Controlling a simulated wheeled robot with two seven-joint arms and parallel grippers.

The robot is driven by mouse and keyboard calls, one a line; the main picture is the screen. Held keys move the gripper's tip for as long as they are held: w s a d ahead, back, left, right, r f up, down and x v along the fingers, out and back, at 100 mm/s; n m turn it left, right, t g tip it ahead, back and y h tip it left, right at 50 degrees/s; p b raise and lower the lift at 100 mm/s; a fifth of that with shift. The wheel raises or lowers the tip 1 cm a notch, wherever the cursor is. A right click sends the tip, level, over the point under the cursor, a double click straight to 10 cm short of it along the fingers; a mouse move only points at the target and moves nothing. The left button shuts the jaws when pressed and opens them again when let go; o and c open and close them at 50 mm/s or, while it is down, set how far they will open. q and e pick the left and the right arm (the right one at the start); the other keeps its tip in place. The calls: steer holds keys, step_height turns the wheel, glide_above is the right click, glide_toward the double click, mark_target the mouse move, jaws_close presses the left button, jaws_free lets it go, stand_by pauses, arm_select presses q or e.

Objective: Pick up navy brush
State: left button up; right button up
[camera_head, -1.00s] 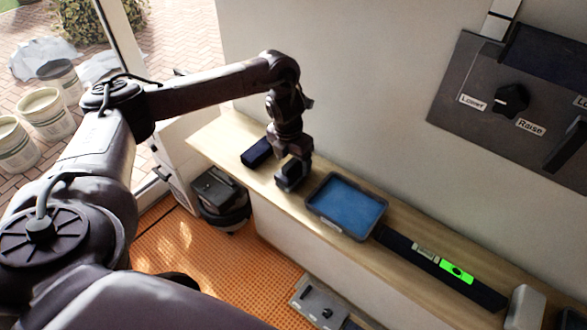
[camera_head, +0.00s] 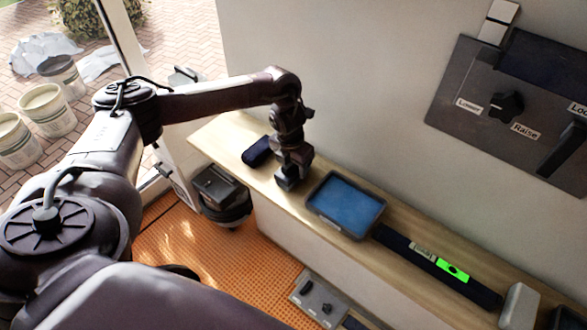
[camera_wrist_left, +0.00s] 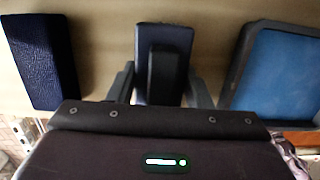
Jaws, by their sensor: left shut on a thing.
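The navy brush (camera_wrist_left: 180,38) has a flat navy body with a black raised handle. In the left wrist view it is between the two fingers of my left gripper (camera_wrist_left: 161,88), which is shut on it. In the head view my left gripper (camera_head: 288,180) is low over the wooden ledge and mostly hides the brush. I cannot tell whether the brush touches the ledge.
A dark navy block (camera_head: 257,151) lies left of the gripper, with a textured face in the wrist view (camera_wrist_left: 42,62). A blue-filled tray (camera_head: 345,203) is close on the right. Beyond it lies a dark level with a green display (camera_head: 453,269). The wall (camera_head: 345,110) stands behind.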

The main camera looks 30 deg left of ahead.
arm_select(q)
steer(key=shift+r, duration=0.1)
steer(key=shift+r, duration=0.45)
step_height(320, 180, up, 4)
steer(key=shift+w+r+b, duration=0.1)
steer(key=shift+b, duration=0.9)
step_height(320, 180, up, 15)
steer(key=p, duration=0.4)
steer(key=shift+p, duration=0.4)
steer(key=o, duration=0.6)
steer(key=c, duration=0.3)
